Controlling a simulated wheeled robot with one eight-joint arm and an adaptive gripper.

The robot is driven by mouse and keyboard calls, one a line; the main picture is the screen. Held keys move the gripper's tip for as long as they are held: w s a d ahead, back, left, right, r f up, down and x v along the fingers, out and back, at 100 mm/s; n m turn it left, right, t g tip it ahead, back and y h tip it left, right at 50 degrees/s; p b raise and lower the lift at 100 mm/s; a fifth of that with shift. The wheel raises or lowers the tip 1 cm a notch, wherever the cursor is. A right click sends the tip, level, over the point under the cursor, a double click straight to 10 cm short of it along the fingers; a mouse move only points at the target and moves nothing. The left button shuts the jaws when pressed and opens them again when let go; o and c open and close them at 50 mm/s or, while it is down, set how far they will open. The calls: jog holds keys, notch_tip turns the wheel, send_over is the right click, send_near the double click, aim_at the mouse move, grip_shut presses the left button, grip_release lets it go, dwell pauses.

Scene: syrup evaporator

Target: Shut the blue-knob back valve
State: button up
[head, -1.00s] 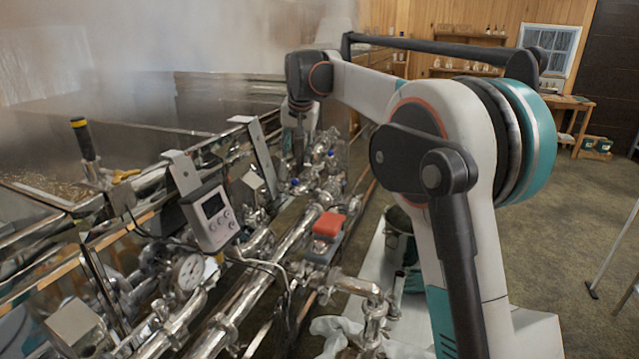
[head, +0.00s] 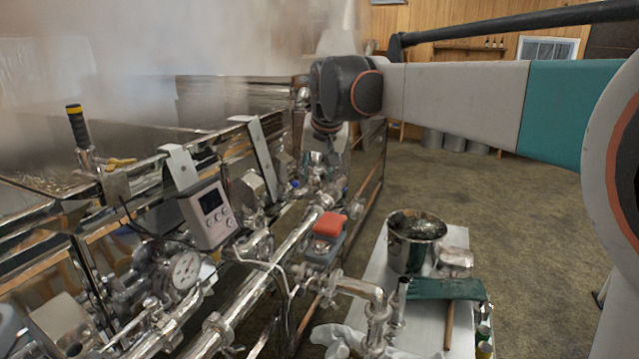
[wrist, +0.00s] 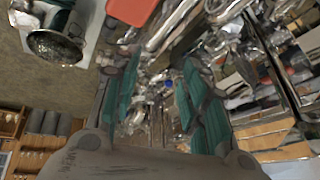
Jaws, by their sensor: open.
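A small blue knob (wrist: 169,83) shows among the shiny steel pipework in the wrist view, between my fingers and beyond them. In the head view a small blue spot (head: 295,183) shows on the pipes beside my gripper; I cannot tell whether it is the same knob. My gripper (wrist: 158,78) is open and empty, with its teal-padded fingers spread on either side of the knob. In the head view my gripper (head: 317,160) points down over the far pipes, partly hidden by my wrist. The valve's body and handle position are not clear.
A red-topped box (head: 329,225) sits on the pipe run nearer the camera. A grey display box (head: 208,214) and a dial gauge (head: 186,270) are at left. A metal bucket (head: 412,252) stands on a white surface at right. Steam covers the back left.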

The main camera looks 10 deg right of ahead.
aim_at(290, 173)
jog(key=shift+s+d+f, duration=0.1)
jog(key=shift+s+f, duration=0.05)
jog(key=shift+s, duration=0.4)
jog(key=shift+s+f, duration=0.15)
jog(key=shift+s, duration=0.35)
